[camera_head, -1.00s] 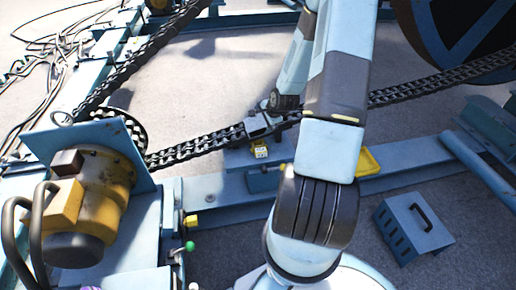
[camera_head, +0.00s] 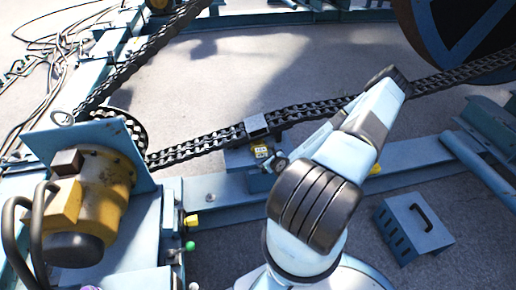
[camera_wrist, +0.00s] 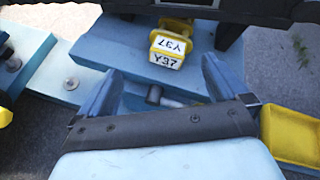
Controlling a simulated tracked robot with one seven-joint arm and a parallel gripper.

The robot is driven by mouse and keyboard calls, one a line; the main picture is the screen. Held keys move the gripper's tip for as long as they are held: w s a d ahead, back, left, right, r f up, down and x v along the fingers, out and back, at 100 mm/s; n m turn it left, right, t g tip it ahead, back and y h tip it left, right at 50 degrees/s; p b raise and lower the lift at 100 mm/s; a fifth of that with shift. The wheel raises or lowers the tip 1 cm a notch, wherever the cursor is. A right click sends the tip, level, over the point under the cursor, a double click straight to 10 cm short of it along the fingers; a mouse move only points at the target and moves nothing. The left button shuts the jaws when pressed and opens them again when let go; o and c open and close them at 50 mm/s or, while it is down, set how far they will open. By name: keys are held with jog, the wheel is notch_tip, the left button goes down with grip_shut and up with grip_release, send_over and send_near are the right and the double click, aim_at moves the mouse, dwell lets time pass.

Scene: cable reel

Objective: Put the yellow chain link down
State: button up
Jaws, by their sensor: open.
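A small yellow block with white "Y97" labels (camera_wrist: 167,62) is the likeliest yellow chain link, though its form as a link is unclear. In the wrist view it stands over a blue plate (camera_wrist: 85,57), just below the dark chain assembly. In the head view the yellow piece (camera_head: 261,151) shows below the grey block on the chain. My gripper (camera_wrist: 158,75) is open, its two blue fingers wide apart. The yellow piece lies beyond the fingertips, apart from them, with nothing held between. My arm partly hides this area in the head view.
The black chain (camera_head: 200,145) runs across to the large reel (camera_head: 462,35). A yellow tray (camera_wrist: 292,135) is at right in the wrist view. A yellow motor (camera_head: 90,200) stands left; a blue toolbox (camera_head: 412,228) sits on the floor at right.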

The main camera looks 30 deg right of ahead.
aim_at(261, 152)
jog(key=w+f+m+h, duration=0.1)
jog(key=w+f+m, duration=0.1)
jog(key=w+d+f+m+h, duration=0.1)
jog(key=f+m, duration=0.1)
jog(key=w+f+m, duration=0.2)
jog(key=shift+w+d+t+h, duration=0.3)
jog(key=shift+d+h, duration=0.05)
jog(key=shift+h, duration=0.05)
jog(key=shift+x, duration=2.75)
jog(key=shift+w+a+r, duration=0.1)
jog(key=shift+a+r, duration=0.05)
jog(key=c, duration=1.6)
jog(key=shift+o, duration=0.2)
jog(key=shift+r, duration=0.15)
